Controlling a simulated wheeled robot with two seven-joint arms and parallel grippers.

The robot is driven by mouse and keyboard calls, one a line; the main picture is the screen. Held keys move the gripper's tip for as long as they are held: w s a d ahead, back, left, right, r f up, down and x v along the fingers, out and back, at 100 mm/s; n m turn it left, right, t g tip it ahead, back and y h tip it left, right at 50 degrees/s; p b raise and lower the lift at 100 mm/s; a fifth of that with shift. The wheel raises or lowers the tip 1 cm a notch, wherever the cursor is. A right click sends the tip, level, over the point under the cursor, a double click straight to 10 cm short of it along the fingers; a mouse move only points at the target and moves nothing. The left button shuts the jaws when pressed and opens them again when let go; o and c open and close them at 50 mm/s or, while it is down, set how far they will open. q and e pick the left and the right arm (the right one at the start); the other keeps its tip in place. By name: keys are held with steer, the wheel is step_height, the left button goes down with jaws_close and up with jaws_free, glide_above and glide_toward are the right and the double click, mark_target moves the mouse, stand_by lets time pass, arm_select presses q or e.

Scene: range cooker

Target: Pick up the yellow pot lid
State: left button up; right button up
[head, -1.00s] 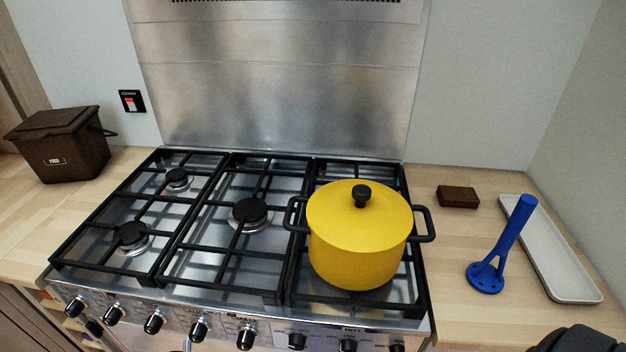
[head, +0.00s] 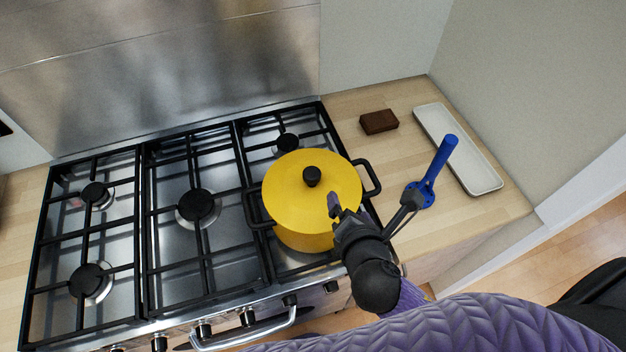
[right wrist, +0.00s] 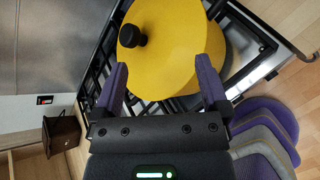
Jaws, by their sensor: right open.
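The yellow pot lid (head: 288,190) sits on the yellow pot (head: 303,241), with its black knob (head: 312,176) on top. The pot stands on the right part of the hob. My right gripper (head: 372,202) is open and empty at the near right side of the pot, one finger overlapping the lid's edge in the picture. In the right wrist view the lid (right wrist: 178,38) lies ahead of the spread purple fingers, and the knob (right wrist: 132,37) is up and left of the middle between them. My left gripper is not in view.
A white tray (head: 485,178) and a small brown block (head: 379,122) lie nearby. Black pan supports (head: 150,215) cover the hob. The pot's black handle (head: 371,178) sticks out to the right.

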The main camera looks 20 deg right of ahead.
mark_target(313, 176)
steer(key=a+n, duration=0.1)
steer(key=n, duration=0.2)
steer(key=w+a+n+t+y, duration=0.1)
steer(key=n, duration=0.2)
steer(key=w+a+n+t+y, duration=0.1)
steer(key=n, duration=0.3)
steer(key=shift+f, duration=0.2)
steer(key=b+x, duration=0.1)
steer(key=x, duration=0.8)
steer(key=shift+a, duration=0.2)
steer(key=shift+r, duration=0.1)
steer(key=shift+c, duration=0.3)
jaws_close()
